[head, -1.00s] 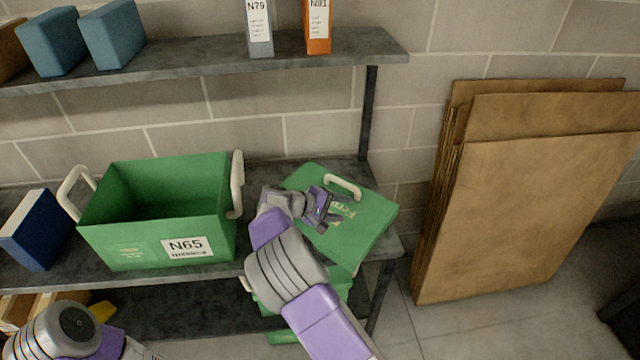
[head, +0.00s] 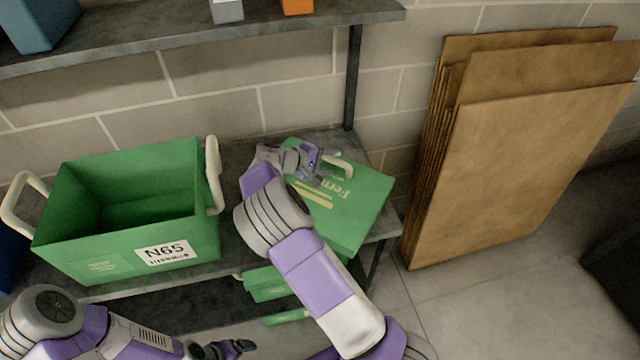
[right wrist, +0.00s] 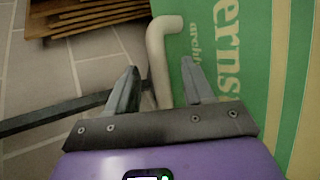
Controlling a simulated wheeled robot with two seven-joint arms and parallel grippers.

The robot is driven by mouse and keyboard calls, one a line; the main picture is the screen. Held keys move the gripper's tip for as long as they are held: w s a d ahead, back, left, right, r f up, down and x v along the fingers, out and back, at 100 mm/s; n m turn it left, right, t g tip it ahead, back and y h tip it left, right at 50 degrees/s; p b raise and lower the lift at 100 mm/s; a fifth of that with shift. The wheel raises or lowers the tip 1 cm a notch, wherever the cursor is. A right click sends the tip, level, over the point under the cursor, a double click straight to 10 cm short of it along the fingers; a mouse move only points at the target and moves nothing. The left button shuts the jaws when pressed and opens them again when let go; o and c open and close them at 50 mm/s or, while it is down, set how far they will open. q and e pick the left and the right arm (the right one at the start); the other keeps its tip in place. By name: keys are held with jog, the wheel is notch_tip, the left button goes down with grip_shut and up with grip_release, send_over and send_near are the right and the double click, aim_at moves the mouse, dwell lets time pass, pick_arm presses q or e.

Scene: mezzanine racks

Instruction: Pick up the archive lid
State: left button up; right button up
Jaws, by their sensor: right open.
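The green archive lid (head: 355,210) lies on the right end of the shelf, with pale lettering and a cream handle (head: 343,163) on top. My right gripper (head: 322,161) is open at that handle. In the right wrist view, the handle (right wrist: 158,45) runs between the two spread fingers of the right gripper (right wrist: 162,75), with the lid (right wrist: 232,60) to the right. I cannot tell whether a finger touches the handle. My left gripper (head: 234,349) is low in the head view, away from the lid; its jaw opening is unclear.
An open green box labelled N65 (head: 90,255), with cream handles, stands left of the lid. More green containers (head: 265,287) sit below the shelf. A shelf upright (head: 352,80) rises behind the lid. Brown cardboard sheets (head: 535,165) lean against the wall at right.

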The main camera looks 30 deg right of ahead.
jog(key=shift+d+f, duration=0.15)
jog(key=shift+d, duration=0.1)
jog(key=shift+a, duration=0.1)
jog(key=shift+c, duration=0.3)
jog(key=shift+w, duration=0.1)
grip_shut()
